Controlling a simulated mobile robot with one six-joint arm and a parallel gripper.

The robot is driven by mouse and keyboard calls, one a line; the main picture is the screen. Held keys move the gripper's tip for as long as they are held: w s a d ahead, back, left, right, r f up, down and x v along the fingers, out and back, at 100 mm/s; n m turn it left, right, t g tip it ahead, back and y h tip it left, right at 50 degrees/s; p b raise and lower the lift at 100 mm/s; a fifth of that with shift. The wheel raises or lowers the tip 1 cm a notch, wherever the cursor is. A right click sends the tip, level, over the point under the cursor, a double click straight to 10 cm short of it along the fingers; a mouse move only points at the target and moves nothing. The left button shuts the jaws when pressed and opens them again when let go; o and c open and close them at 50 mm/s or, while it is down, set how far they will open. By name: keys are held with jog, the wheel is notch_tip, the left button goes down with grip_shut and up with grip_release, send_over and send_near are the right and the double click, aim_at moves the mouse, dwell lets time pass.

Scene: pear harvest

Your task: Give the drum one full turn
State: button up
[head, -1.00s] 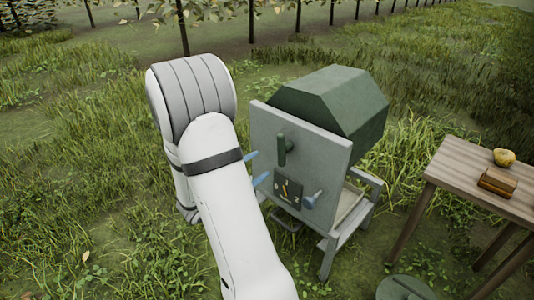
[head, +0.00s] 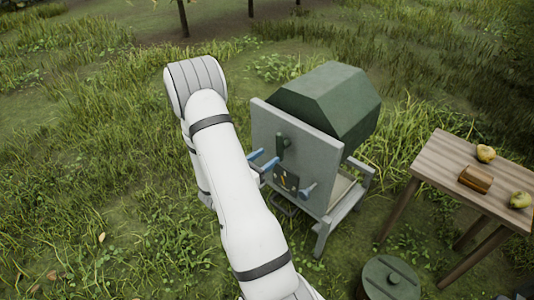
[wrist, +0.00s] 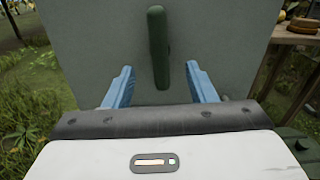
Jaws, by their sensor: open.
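The green faceted drum (head: 335,100) sits behind an upright grey panel (head: 310,160) on a grey stand. A dark green upright handle (head: 282,147) is on the panel's front, also seen in the wrist view (wrist: 159,48). Below it are a small dark plate (head: 286,181) with a yellow mark and a blue-grey peg (head: 307,190). My gripper (head: 264,160), with blue fingers, is open in front of the panel. In the wrist view (wrist: 160,80) the handle appears between the spread fingers, ahead of them and untouched. My arm hides part of the head view left of the panel.
A wooden table (head: 445,165) at the right holds a brown block (head: 475,178) and two yellowish fruits (head: 485,153). A round green lidded container (head: 390,278) stands on the ground below. Grass left of the panel is open.

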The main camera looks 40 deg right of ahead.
aim_at(277, 149)
jog(key=shift+d, duration=0.45)
jog(key=shift+d, duration=0.1)
jog(key=shift+w+d, duration=0.15)
jog(key=shift+d, duration=1.35)
jog(key=shift+w+d, duration=0.15)
jog(key=shift+d, duration=1.35)
